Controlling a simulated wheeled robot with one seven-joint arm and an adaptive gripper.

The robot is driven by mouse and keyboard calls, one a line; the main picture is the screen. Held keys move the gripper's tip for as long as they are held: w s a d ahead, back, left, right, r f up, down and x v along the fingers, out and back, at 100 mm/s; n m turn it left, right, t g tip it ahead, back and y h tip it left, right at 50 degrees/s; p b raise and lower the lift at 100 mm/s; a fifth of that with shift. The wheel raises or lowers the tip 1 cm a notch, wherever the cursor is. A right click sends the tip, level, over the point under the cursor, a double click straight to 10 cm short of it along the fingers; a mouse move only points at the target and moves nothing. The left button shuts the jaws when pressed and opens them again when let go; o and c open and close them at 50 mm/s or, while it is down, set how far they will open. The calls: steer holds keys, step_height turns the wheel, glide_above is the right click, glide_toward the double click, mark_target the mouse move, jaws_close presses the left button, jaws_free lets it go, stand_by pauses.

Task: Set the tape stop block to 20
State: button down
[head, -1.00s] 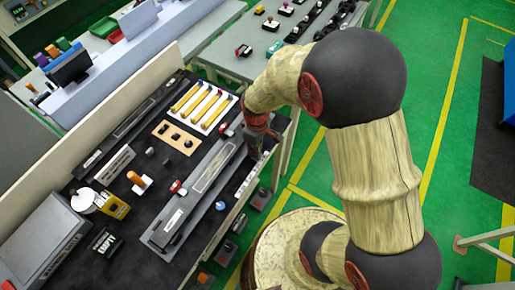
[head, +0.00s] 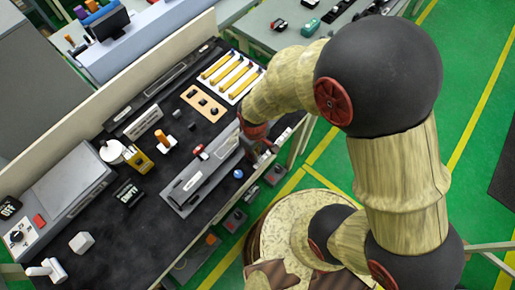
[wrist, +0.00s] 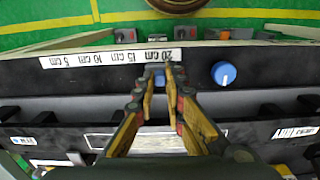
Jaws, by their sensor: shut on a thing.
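In the wrist view, a white tape scale (wrist: 110,57) runs along the dark rail, its 5, 10, 15 and 20 cm marks upside down. My gripper (wrist: 160,68) has yellow fingers closed on a small blue-grey stop block (wrist: 158,78), just below the 20 cm label. The fingers hide much of the block, so I cannot tell its exact alignment with the mark. A blue knob (wrist: 224,73) sits on the rail to the right.
A tray of yellow bars (head: 228,75), a tan plate with dark knobs (head: 203,103) and an orange-topped piece (head: 166,142) stand on the black bench. Small control boxes (head: 234,220) line its front edge. Green floor (head: 330,150) lies beyond.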

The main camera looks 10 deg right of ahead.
steer(key=c, duration=1.8)
jaws_free()
steer(key=shift+s+a, duration=0.1)
steer(key=shift+a, duration=0.05)
steer(key=shift+c, duration=0.2)
step_height(320, 180, up, 12)
